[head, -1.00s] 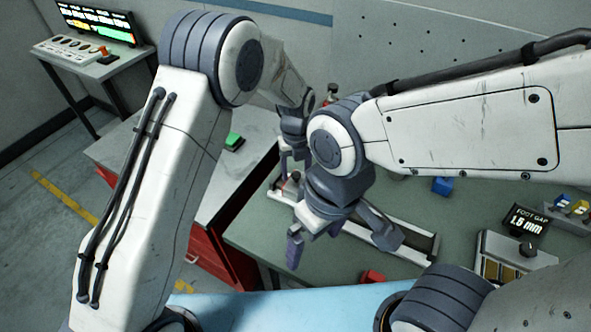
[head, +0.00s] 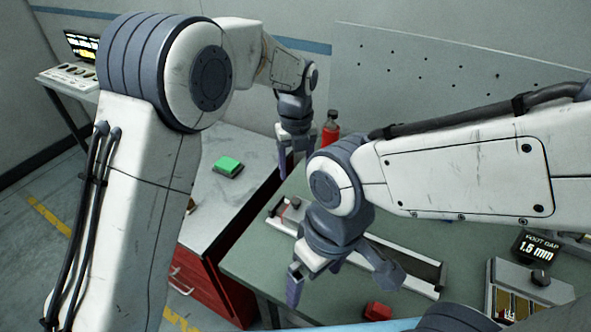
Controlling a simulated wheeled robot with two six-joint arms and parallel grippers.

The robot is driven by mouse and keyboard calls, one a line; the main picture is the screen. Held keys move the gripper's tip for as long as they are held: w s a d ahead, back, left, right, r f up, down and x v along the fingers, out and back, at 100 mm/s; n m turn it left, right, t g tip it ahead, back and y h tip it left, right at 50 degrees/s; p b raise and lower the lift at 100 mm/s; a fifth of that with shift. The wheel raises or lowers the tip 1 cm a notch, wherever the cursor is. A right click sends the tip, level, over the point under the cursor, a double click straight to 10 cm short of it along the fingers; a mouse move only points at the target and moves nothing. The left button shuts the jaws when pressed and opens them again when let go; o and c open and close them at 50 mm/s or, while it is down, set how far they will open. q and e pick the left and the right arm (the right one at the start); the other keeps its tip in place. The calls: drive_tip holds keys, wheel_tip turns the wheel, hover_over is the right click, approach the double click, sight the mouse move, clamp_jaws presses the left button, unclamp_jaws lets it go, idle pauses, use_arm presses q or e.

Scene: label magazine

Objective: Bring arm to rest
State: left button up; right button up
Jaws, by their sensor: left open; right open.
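My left gripper (head: 296,165) points down, open and empty, near the far left edge of the green-topped bench (head: 245,262). A red bottle with a dark cap (head: 331,131) stands just right of it, apart from its fingers. My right gripper (head: 343,288) is open with its fingers spread wide, in front of the long metal channel (head: 425,272) on the bench. Nothing shows between its fingers. My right forearm and wrist hide the middle of the bench and part of the channel.
A red block (head: 377,311) lies at the bench's near edge. A box with a knob (head: 530,287) and a "FOOT GAP 1.5 mm" display (head: 540,249) stand at right. A green button (head: 228,166) sits on the grey-topped red cabinet (head: 190,278).

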use_arm(q)
drive_tip(key=s+a+r+n, duration=0.1)
drive_tip(key=s+a+n, duration=0.1)
drive_tip(key=s+n, duration=0.6)
drive_tip(key=s+a+r+n, duration=0.1)
drive_tip(key=s+a+n, duration=0.2)
drive_tip(key=s+n, duration=0.6)
drive_tip(key=s+a+r+n+h, duration=0.1)
drive_tip(key=s+a+n, duration=0.2)
drive_tip(key=s+n, duration=0.6)
drive_tip(key=s, duration=0.2)
drive_tip(key=shift+s+a, duration=0.15)
drive_tip(key=shift+s, duration=0.2)
